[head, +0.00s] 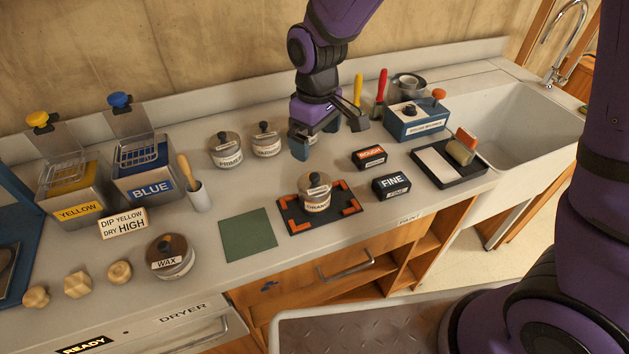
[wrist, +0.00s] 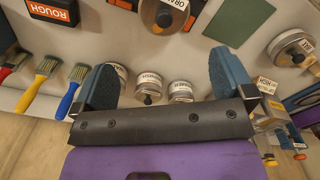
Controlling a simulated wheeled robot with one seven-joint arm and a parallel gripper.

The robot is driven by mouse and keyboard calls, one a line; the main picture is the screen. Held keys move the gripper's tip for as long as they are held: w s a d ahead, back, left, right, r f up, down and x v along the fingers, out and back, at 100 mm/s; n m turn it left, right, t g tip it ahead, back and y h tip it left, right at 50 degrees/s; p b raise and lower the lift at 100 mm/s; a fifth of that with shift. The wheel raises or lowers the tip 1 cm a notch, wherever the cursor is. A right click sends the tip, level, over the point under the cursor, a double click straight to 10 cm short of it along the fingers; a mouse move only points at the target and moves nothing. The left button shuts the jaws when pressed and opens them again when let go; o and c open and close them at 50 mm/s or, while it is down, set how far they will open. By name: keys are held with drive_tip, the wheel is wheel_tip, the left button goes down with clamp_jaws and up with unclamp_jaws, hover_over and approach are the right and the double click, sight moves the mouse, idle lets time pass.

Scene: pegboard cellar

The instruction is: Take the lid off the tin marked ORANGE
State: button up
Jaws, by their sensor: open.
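The tin marked ORANGE (head: 317,204) stands upright on a black mat with orange corner marks (head: 349,211) near the counter's front. Its lid (head: 315,187), with a dark knob, is on. In the wrist view the ORANGE tin (wrist: 172,20) is at the top edge, partly cut off. My gripper (head: 314,143) is above the counter, behind the tin and apart from it. In the wrist view my gripper (wrist: 166,80) has its blue fingers wide apart with nothing held between them.
The PRIMER tin (head: 226,153) and another lidded tin (head: 266,141) stand left of my gripper; a further one is partly hidden behind it. ROUGH (head: 369,157) and FINE (head: 391,186) blocks lie right of the mat. A green square (head: 248,235) and WAX tin (head: 172,259) are left.

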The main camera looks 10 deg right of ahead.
sight(314, 175)
drive_tip(key=f, duration=1.1)
drive_tip(key=shift+s+a, duration=0.25)
drive_tip(key=c, duration=0.8)
drive_tip(key=shift+o, duration=0.2)
drive_tip(key=shift+r, duration=0.2)
